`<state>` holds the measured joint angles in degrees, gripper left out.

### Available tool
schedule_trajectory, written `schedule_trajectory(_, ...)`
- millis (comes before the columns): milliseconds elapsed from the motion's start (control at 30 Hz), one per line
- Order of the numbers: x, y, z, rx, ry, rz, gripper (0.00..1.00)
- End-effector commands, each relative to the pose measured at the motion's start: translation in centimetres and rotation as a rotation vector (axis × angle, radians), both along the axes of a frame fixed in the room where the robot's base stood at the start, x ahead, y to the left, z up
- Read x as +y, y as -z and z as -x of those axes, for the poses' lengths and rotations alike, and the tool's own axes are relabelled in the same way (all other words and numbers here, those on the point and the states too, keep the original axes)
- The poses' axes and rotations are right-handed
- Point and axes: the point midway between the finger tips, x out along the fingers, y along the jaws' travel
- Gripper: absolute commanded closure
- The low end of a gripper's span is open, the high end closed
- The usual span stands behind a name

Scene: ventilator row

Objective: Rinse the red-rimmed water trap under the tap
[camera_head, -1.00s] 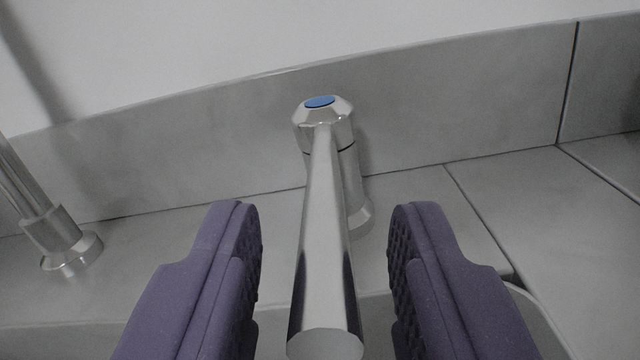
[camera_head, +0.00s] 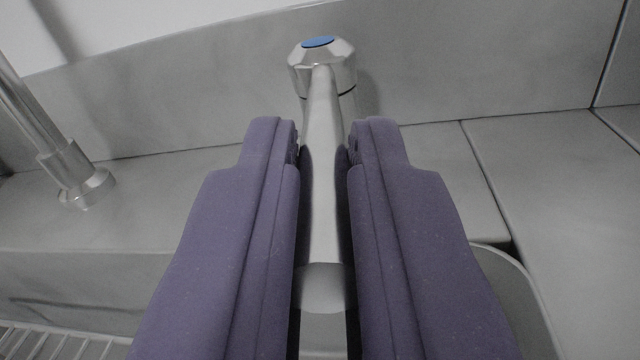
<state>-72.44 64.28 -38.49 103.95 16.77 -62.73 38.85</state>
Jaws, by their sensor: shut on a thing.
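The tap (camera_head: 322,68) is chrome with a blue disc on its top and stands on the grey ledge by the back wall. A long chrome arm runs from its head towards me; I cannot tell whether this is a lever or a spout. My gripper (camera_head: 323,140) has two purple padded fingers, one on each side of this arm, shut on it. The fingers hide the arm's sides and most of the tap's lower body. The red-rimmed water trap is not in view. No running water shows.
A chrome post (camera_head: 72,170) with a round foot stands on the ledge at the left. The curved rim of a basin (camera_head: 530,290) shows at the lower right. A pale slatted rack (camera_head: 50,345) is at the lower left. The ledge (camera_head: 555,150) on the right is bare.

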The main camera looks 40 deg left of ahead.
Motion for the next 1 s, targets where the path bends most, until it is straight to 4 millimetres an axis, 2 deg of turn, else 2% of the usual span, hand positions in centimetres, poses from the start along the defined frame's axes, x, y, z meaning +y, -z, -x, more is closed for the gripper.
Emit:
schedule_trajectory(33,-0.76,0.67,-0.45,0.013,-0.005,0.002,1.00)
schedule_trajectory(100,-0.92,0.74,-0.54,0.014,-0.030,0.004,1.00)
schedule_trajectory(567,-0.82,0.21,-0.38,0.002,-0.075,0.002,1.00)
schedule_trajectory(600,-0.82,0.20,-0.38,0.002,-0.075,0.002,0.79)
schedule_trajectory(700,-0.79,0.12,-0.39,0.000,-0.076,0.000,0.60)
schedule_trajectory(1000,-0.90,-0.04,-0.26,-0.001,-0.075,-0.001,0.60)
